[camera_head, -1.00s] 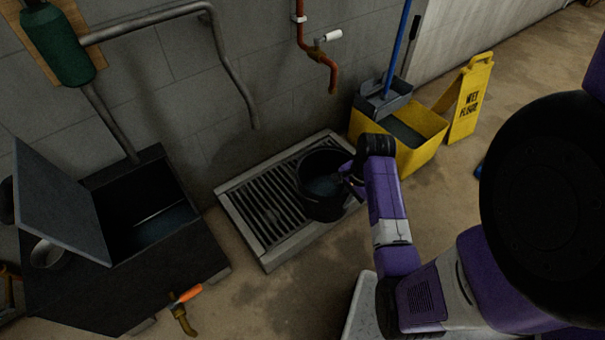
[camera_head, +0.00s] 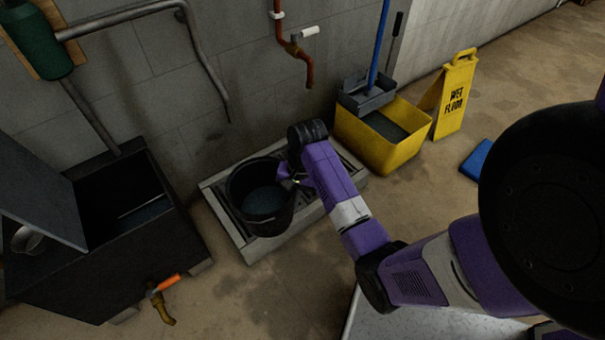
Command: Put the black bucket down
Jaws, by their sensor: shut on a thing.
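The black bucket (camera_head: 262,215) is upright at the grated drain, with bluish-grey liquid inside. It overlaps the left and front part of the grate in the picture; I cannot tell whether its base touches the grate or hangs just above it. My gripper (camera_head: 291,180) is at the bucket's right rim and is shut on the bucket. Its fingertips are small and partly hidden by the wrist. The drain grate (camera_head: 235,232) has a pale raised edge and sits against the wall.
A dark open-lidded tank (camera_head: 150,255) with an orange-handled tap (camera_head: 163,285) stands left. A red pipe with a tap (camera_head: 300,55) comes down the wall. A yellow mop bucket (camera_head: 385,150), a wet floor sign (camera_head: 453,95) and a blue object (camera_head: 478,160) are right. Floor in front is clear.

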